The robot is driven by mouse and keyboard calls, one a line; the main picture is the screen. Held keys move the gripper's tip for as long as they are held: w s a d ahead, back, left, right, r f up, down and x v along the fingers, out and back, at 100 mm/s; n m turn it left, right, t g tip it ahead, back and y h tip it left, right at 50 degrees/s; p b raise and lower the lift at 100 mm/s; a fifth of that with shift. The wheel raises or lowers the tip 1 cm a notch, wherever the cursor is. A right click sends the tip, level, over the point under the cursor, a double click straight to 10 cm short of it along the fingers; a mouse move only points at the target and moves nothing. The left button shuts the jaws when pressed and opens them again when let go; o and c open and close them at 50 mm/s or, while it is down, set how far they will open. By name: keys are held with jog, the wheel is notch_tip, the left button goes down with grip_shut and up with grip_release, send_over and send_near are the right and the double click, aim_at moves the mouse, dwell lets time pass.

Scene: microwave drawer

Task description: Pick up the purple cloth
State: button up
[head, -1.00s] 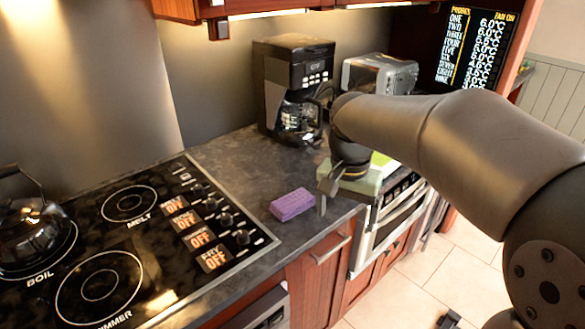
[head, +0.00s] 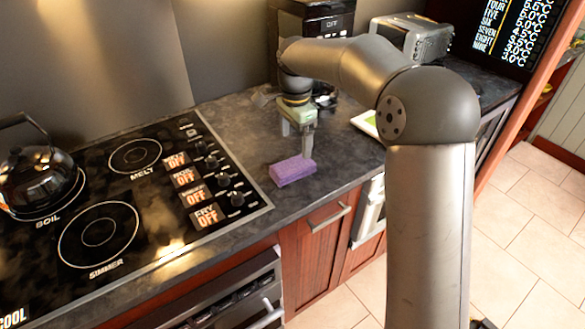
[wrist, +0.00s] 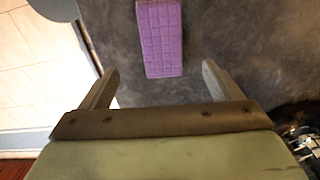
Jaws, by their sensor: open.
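The purple cloth (head: 292,170) is a small, flat, block-like pad with a grid texture. It lies on the dark counter between the stove and the counter's front edge. My gripper (head: 303,148) is above the counter at the cloth's far right side, pointing down. In the wrist view the cloth (wrist: 160,38) lies beyond the two fingertips, roughly centred between them. My gripper (wrist: 160,85) is open, with nothing between the fingers. I cannot tell the exact height of the fingertips above the counter.
The black stove (head: 110,200) with a kettle (head: 38,180) is to the left. A coffee maker (head: 312,18) and a toaster (head: 412,38) stand at the back.

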aim_at(293, 165)
jog(key=f, duration=0.2)
jog(key=f+p, duration=0.1)
jog(key=f, duration=0.5)
jog(key=shift+a+f, duration=0.1)
jog(key=shift+a, duration=0.2)
jog(key=c, duration=1.1)
